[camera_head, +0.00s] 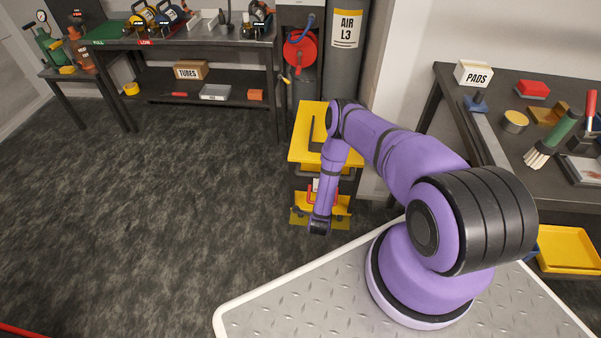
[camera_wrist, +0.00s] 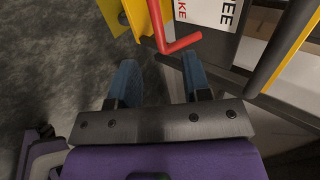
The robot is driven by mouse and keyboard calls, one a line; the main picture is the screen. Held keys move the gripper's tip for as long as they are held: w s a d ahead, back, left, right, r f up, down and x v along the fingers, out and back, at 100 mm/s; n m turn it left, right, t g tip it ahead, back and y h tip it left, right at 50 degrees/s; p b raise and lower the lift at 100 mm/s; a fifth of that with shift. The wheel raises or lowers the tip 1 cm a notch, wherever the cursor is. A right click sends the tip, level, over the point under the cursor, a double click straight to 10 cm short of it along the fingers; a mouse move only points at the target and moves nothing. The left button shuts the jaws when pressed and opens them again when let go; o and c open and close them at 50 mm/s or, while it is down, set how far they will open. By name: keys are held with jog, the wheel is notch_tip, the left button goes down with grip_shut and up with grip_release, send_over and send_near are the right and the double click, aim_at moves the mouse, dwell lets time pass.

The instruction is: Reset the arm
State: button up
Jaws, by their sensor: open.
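My purple arm stretches out over the front of my metal deck in the head view, with its forearm bent downward. In the wrist view my gripper (camera_wrist: 160,85) is open, with two blue fingers apart and nothing between them. Beyond the fingers is a yellow-topped cart (camera_head: 308,150), which also shows in the wrist view as a yellow frame (camera_wrist: 293,45). A red bent handle (camera_wrist: 178,44) on it lies just past the fingertips. In the head view the fingers are hidden behind my wrist.
A dark bench (camera_head: 190,40) with a lower shelf stands at the back left. Another dark bench (camera_head: 450,90) with pads and tools is at the right. A grey cylinder marked AIR L3 (camera_head: 346,60) stands behind the cart. The dark floor (camera_head: 130,220) at left is clear.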

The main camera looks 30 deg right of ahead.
jog(key=w+r+n+y, duration=0.2)
jog(key=w+r+n, duration=0.1)
jog(key=w+r, duration=0.8)
jog(key=w+r+n+y, duration=0.1)
jog(key=w+r+n, duration=0.2)
jog(key=w+r, duration=0.8)
jog(key=s+a+r+n+y, duration=0.1)
jog(key=a+r+n, duration=0.1)
jog(key=r, duration=0.9)
jog(key=s+a+r+n, duration=0.1)
jog(key=r+n, duration=0.1)
jog(key=r, duration=0.9)
jog(key=s+a+r+n+y, duration=0.1)
jog(key=s+a+r+n, duration=0.1)
jog(key=r, duration=1)
jog(key=s+a+r+n+g, duration=0.1)
jog(key=s+a+r+n, duration=0.15)
jog(key=s+r, duration=0.8)
jog(key=s+a+r+n, duration=0.1)
jog(key=s+r+n, duration=0.45)
jog(key=r, duration=0.75)
jog(key=s+r+n+g, duration=0.1)
jog(key=s+r+n, duration=0.1)
jog(key=s, duration=1.2)
jog(key=s+a+r+n+g, duration=0.1)
jog(key=s+r, duration=0.3)
jog(key=s, duration=1.1)
jog(key=shift+r+n+y, duration=0.2)
jog(key=shift+n+y, duration=0.1)
jog(key=shift+n, duration=0.6)
